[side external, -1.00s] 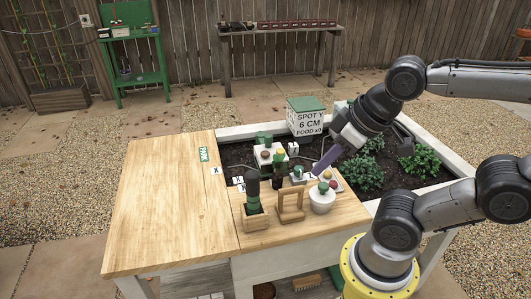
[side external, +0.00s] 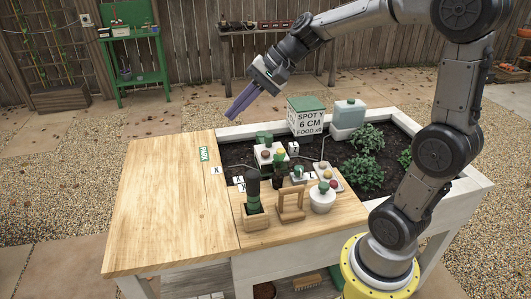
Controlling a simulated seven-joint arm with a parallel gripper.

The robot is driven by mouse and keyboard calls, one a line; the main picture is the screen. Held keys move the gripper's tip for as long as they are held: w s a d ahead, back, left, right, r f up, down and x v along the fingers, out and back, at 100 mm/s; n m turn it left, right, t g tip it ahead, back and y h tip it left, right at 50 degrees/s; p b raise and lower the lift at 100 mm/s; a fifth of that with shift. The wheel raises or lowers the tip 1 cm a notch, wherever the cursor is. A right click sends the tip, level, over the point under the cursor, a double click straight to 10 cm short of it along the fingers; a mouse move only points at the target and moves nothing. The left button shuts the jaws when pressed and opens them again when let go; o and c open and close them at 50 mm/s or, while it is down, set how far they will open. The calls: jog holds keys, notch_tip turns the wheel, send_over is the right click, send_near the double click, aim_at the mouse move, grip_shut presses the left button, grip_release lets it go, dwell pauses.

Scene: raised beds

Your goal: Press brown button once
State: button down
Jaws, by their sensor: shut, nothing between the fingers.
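My gripper (side external: 233,112) has long purple fingers, held together, pointing down and left. It is raised high over the back left of the bed, well above everything on it and touching nothing.
A wooden board (side external: 170,210) fills the left. A lettered box (side external: 306,122), a blue-grey container (side external: 349,113) and leafy plants (side external: 366,170) stand behind.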

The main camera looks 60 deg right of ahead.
jog(key=w+d+f+m, duration=0.3)
jog(key=w+d, duration=0.1)
jog(key=d, duration=0.3)
jog(key=m+t, duration=0.1)
jog(key=m, duration=0.5)
send_over(265, 155)
jog(key=d, duration=0.2)
notch_tip(265, 155, down, 11)
jog(key=shift+s+d+r+h, duration=0.1)
jog(key=shift+s+r+h, duration=0.1)
jog(key=shift+h, duration=0.2)
jog(key=shift+f, duration=0.1)
jog(key=shift+f, duration=4.3)
jog(key=shift+f, duration=0.1)
jog(key=shift+f, duration=0.3)
